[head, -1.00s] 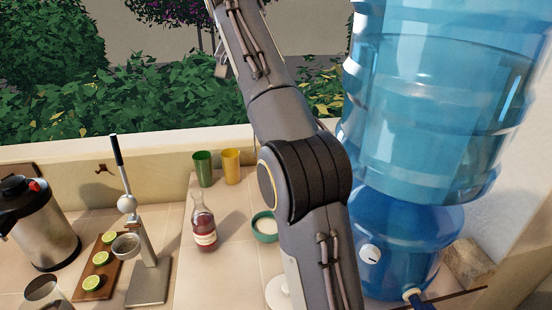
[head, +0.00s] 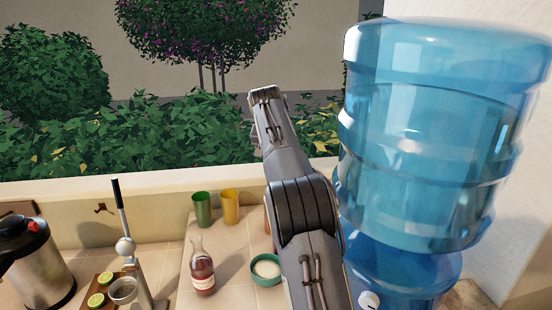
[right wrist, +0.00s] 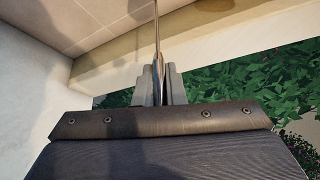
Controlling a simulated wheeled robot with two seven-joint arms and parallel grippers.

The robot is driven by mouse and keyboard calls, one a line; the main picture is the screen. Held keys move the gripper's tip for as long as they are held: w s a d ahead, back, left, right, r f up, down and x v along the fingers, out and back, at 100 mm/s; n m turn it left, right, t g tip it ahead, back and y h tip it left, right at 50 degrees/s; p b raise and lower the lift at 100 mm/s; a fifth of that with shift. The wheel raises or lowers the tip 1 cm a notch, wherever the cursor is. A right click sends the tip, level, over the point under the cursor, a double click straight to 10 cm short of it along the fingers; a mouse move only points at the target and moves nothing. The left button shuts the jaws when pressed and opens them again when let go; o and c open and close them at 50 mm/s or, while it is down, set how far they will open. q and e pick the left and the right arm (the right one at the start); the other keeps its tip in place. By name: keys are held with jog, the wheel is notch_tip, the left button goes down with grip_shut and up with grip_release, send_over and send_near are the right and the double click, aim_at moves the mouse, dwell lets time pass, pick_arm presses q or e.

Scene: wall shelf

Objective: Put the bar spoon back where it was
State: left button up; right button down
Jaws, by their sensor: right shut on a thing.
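The bar spoon (right wrist: 157,35) shows in the right wrist view as a thin metal rod running up from between the fingers to the top edge. My right gripper (right wrist: 157,85) is shut on it; the spoon's far end is out of the picture. In the head view my right arm rises from the bottom, in front of the water dispenser; I cannot make out its fingers or the spoon there. My left gripper is in neither current view.
A blue water dispenser (head: 430,140) stands right of my arm. On the tiled counter are a red bottle (head: 202,272), a teal bowl (head: 266,281), green (head: 202,210) and yellow (head: 230,207) cups, a juicer (head: 125,248) and a steel pot (head: 42,270). A low wall (head: 140,194) runs behind.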

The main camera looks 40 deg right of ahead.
jog(key=shift+f, duration=0.6)
jog(key=shift+f+b, duration=0.35)
jog(key=shift+f, duration=0.3)
jog(key=c, duration=1.5)
grip_release()
jog(key=shift+r, duration=0.3)
jog(key=v, duration=1.2)
jog(key=shift+r+p, duration=0.35)
